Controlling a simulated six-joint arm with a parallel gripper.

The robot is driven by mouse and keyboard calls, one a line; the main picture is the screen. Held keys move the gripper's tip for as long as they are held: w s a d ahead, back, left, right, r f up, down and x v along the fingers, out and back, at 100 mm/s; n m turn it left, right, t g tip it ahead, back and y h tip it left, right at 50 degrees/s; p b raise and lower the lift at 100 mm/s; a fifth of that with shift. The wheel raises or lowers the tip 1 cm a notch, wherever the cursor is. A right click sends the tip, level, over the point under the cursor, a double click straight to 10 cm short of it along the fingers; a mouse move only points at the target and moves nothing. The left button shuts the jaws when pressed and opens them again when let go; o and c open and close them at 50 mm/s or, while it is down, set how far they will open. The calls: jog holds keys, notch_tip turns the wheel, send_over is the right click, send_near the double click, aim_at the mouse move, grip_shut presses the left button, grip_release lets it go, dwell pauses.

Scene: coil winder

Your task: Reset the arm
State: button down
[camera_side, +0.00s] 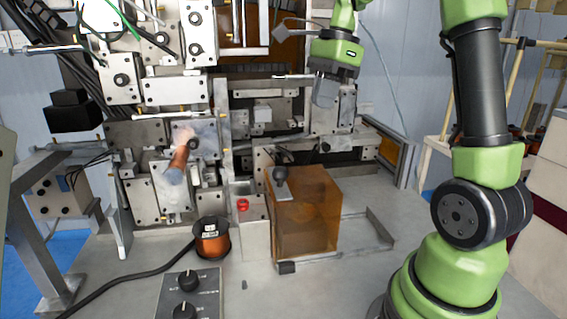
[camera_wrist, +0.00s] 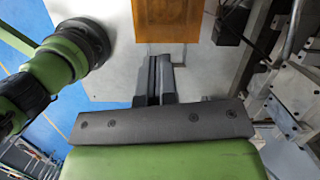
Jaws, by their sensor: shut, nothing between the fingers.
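My gripper (camera_side: 323,92) hangs below the green wrist in the upper middle of the side view, in front of the coil winder (camera_side: 185,85). Its fingers (camera_wrist: 160,62) are together and empty in the wrist view. They point toward an amber see-through box (camera_side: 305,212), which stands on the table below and apart from the gripper. The box's edge also shows at the top of the wrist view (camera_wrist: 166,22). My arm is raised and bent over the table.
A copper wire spool (camera_side: 212,240) stands left of the box. A control panel with knobs (camera_side: 190,290) is at the front, with a black cable beside it. A red button (camera_side: 243,205) sits near the box. The tabletop (camera_side: 340,285) is clear in front of the box.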

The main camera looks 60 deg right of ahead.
jog(key=s+a+n+t, duration=0.2)
jog(key=s+a+n, duration=0.3)
jog(key=a+n, duration=0.3)
jog(key=s+a+n+t, duration=0.3)
jog(key=s+a+n, duration=0.3)
jog(key=n, duration=0.7)
jog(key=shift+s+a+f+t, duration=0.25)
jog(key=shift+a+t, duration=0.05)
jog(key=shift+a, duration=0.85)
